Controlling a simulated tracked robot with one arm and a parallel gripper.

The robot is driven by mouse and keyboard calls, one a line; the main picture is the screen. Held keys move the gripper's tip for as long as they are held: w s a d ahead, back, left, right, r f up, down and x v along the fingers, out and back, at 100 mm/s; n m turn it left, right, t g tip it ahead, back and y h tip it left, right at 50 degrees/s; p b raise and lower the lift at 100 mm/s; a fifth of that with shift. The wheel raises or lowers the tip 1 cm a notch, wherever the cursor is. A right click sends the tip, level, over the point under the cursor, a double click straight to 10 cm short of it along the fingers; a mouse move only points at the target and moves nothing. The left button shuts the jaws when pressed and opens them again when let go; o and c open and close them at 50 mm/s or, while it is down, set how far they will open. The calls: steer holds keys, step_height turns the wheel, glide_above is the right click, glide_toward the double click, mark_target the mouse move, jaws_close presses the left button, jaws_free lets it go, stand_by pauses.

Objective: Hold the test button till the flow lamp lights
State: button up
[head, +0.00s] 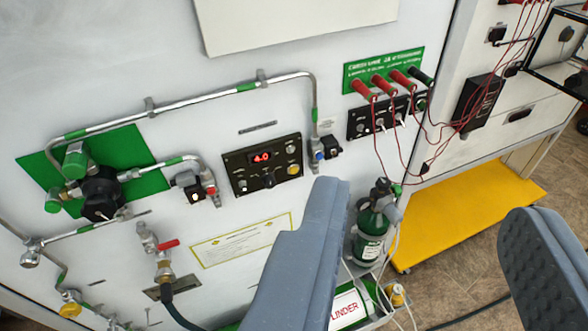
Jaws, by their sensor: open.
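A black control panel (236,165) is on the white wall, left of centre. It has a red lit display (261,157) reading about 4.0, a dark knob (267,180), a yellow round button (293,170) and a pale round piece (291,149) above that button. The labels are too small to read, so I cannot tell which is the test button or the flow lamp, or whether a lamp is lit. My gripper (428,202) is open and empty. Its left finger shows just right of and below the panel, with no visible contact; its right finger is far right.
Metal pipes (200,97) and valves run along the wall. A red-handled valve (168,244) is lower left. A green cylinder (371,235) stands between my fingers. Red cables (440,125) hang from plugs at upper right. A yellow platform (470,215) is low at right.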

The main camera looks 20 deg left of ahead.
jaws_close()
stand_by(1.7)
